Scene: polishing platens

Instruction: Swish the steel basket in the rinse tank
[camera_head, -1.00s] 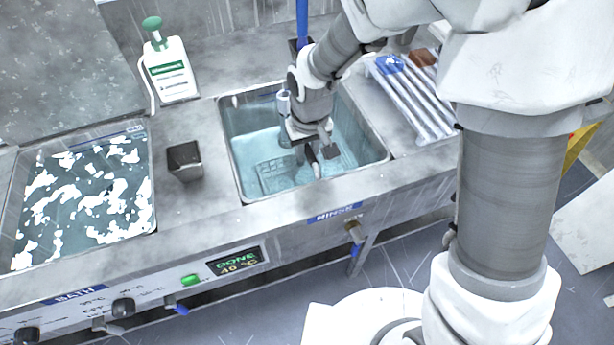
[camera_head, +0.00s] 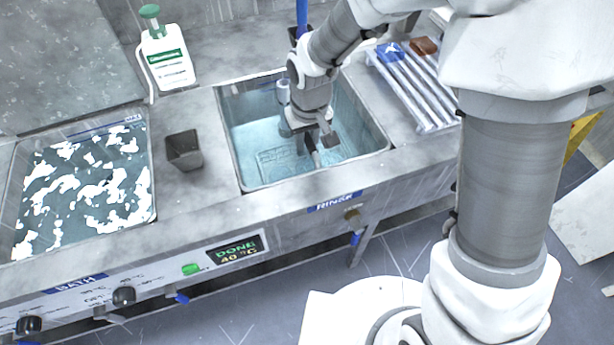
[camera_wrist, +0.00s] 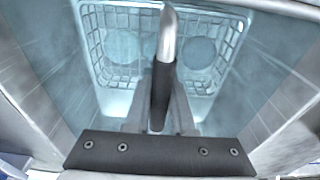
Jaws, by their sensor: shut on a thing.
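The rinse tank (camera_head: 238,150) is a rectangular steel basin of bluish water, with a blue label on its front. My gripper (camera_head: 312,150) is inside the tank opening, pointing down. The steel basket (camera_head: 275,165) is a wire mesh basket low in the tank, seen faintly through the water. In the wrist view the basket (camera_wrist: 97,45) lies below my gripper (camera_wrist: 160,125), and round disc-like shapes show in it. My gripper is shut on the basket's dark-gripped handle (camera_wrist: 162,85), which rises between the fingers. Whether the basket touches the tank floor cannot be told.
The bath (camera_head: 85,185) with white foam patches is at the left. A small dark cup (camera_head: 184,150) stands between the basins. A white bottle (camera_head: 168,62) with a green cap stands behind. A ribbed drain rack (camera_head: 415,90) with blue and brown items lies right of the tank.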

